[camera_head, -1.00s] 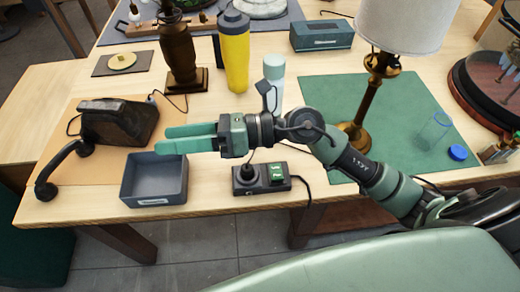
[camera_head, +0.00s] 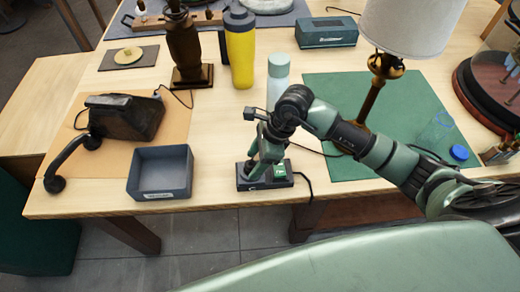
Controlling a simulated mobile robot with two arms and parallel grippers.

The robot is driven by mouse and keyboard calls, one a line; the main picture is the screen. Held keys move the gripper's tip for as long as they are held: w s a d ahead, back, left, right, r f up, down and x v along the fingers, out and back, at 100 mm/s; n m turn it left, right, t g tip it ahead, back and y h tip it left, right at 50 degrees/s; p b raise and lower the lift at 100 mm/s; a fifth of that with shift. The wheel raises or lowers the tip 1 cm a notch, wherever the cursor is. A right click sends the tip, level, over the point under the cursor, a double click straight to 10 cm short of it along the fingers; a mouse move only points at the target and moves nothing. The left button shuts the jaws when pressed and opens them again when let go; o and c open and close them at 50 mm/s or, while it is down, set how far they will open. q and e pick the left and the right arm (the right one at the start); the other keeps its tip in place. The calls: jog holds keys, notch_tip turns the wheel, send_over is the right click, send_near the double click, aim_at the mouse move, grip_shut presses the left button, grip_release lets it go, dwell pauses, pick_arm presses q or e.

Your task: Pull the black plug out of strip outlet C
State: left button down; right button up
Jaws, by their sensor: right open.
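Outlet letters are too small to read. My left gripper is not in view.
An open grey bin (camera_head: 160,193) stands left of the strip, beside an old black telephone (camera_head: 125,118). Behind are a white bottle (camera_head: 278,85), a yellow tumbler (camera_head: 241,55) and a brass lamp (camera_head: 372,95) on a green mat (camera_head: 420,100). A cord runs right from the strip.

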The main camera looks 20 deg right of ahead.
jog(key=shift+x, duration=0.75)
jog(key=c, duration=0.8)
jog(key=o, duration=0.8)
jog(key=shift+r, duration=0.1)
